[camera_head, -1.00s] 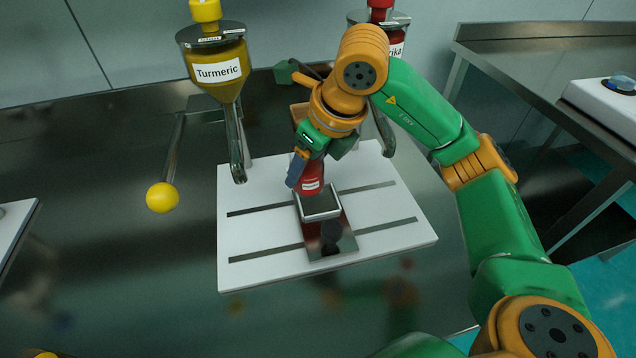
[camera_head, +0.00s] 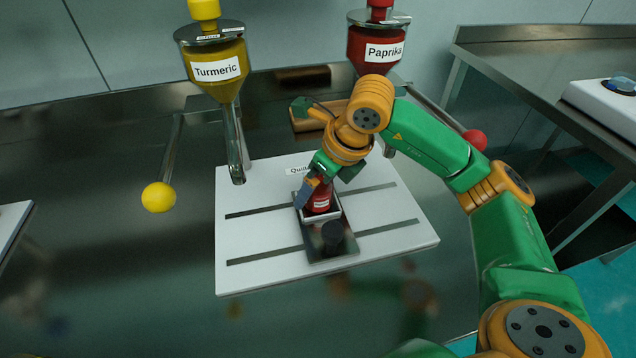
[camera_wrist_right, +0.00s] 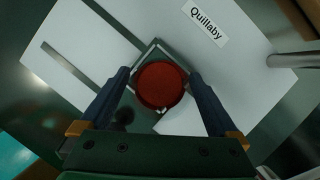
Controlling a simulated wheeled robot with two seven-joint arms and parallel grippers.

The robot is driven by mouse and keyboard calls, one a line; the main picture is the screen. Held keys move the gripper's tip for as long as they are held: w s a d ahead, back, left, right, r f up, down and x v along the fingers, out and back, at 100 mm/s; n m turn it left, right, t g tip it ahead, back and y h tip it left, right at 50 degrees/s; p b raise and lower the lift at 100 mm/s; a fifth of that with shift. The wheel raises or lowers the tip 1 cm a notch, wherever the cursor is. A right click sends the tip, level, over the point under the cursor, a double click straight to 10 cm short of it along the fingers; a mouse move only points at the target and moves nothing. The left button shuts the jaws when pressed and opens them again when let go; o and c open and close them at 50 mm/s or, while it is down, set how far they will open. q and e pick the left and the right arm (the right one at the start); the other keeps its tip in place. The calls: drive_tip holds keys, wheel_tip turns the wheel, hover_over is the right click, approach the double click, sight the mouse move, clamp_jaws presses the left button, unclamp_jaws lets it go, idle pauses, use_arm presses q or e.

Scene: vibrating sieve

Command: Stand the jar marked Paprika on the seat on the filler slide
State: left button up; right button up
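The red jar (camera_head: 321,201) with a small white label, too small to read, is upright at the seat (camera_head: 322,218), a square metal-rimmed holder on the filler slide (camera_head: 330,245). Its base is within the rim in the head view; whether it rests on the bottom I cannot tell. My right gripper (camera_head: 316,189) is around the jar from above, shut on it. In the right wrist view the round red jar top (camera_wrist_right: 162,85) lies between the two fingers (camera_wrist_right: 160,80), with the seat rim around it. My left gripper is not in view.
The slide, with a dark knob (camera_head: 332,233), lies across two slots of a white board (camera_head: 250,235). Behind stand a Turmeric hopper (camera_head: 215,70) and a Paprika hopper (camera_head: 376,50), with spouts and ball levers, yellow (camera_head: 159,197) and red (camera_head: 475,139). A wooden tray (camera_head: 305,120) is behind.

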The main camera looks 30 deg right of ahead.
drive_tip(key=shift+r, duration=0.25)
drive_tip(key=p+v, duration=0.2)
drive_tip(key=v, duration=0.9)
drive_tip(key=shift+s+r, duration=0.2)
drive_tip(key=shift+r, duration=0.1)
drive_tip(key=shift+r, duration=0.1)
